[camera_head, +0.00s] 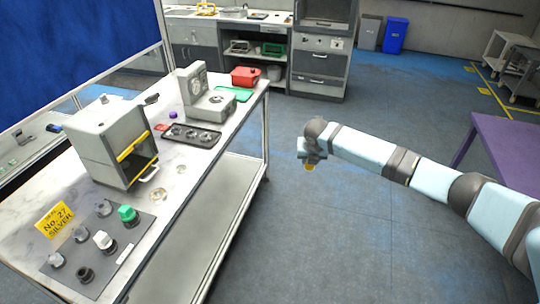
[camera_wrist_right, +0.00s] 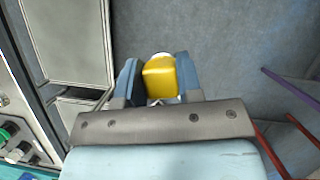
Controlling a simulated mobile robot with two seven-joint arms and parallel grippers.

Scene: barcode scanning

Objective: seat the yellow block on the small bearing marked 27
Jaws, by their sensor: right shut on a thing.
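The yellow block (camera_head: 310,167) is in my right gripper (camera_head: 311,160), which hangs over the open floor right of the table. In the right wrist view, the yellow block (camera_wrist_right: 160,79) sits between the two fingers of my right gripper (camera_wrist_right: 158,80). A grey mat (camera_head: 124,254) on the near end of the table carries several small round bearings or posts. A yellow sign reading "No. 27 SILVER" (camera_head: 57,218) stands at its left edge. A dark ring-like piece (camera_head: 86,274) at the front is bare. I cannot read a 27 on any bearing. My left gripper is not in view.
A grey box machine with a yellow handle (camera_head: 112,140) stands behind. A black tray (camera_head: 191,135) and a red box (camera_head: 245,76) lie farther back. A purple table (camera_head: 505,150) is at right.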

